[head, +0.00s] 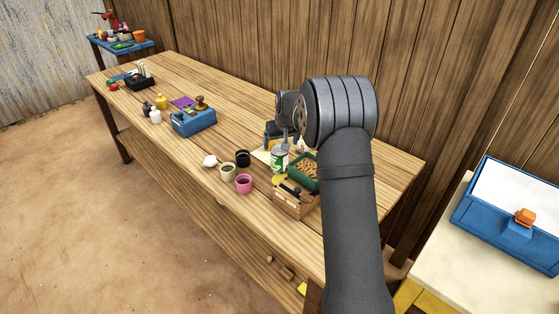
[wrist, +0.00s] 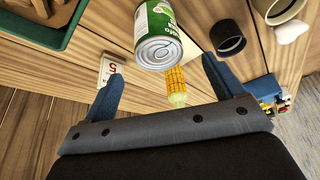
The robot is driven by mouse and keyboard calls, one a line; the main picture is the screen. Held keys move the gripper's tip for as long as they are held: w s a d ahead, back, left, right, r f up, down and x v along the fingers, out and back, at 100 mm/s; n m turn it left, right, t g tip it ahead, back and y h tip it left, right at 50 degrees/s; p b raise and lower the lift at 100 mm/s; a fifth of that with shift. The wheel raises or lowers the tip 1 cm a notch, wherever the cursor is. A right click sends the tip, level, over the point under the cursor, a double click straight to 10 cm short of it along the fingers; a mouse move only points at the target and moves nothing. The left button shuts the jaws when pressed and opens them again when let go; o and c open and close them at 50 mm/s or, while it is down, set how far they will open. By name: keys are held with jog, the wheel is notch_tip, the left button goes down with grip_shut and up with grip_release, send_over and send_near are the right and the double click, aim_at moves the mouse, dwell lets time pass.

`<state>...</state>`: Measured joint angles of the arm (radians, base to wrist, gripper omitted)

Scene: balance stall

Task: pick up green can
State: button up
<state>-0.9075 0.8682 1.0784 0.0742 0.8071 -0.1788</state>
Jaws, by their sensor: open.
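The green can (head: 279,162) has a green and white label and stands upright on the wooden table, by a green tray. In the wrist view the can (wrist: 157,34) shows its bare metal end and label, at the top middle. My gripper (wrist: 162,68) is open, its two blue fingers apart with nothing held between them. The can lies beyond the fingertips, roughly in line with the gap. In the head view my gripper is just behind the can and partly hidden by my arm.
A corn cob (wrist: 176,82) and a price card (wrist: 110,70) lie near the fingers. Black (head: 242,158), beige (head: 227,172) and pink (head: 244,184) cups stand left of the can.

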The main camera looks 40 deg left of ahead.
aim_at(280, 150)
jog(key=x, duration=0.8)
jog(key=shift+f, duration=0.15)
jog(key=shift+c, duration=0.2)
jog(key=c, duration=1.3)
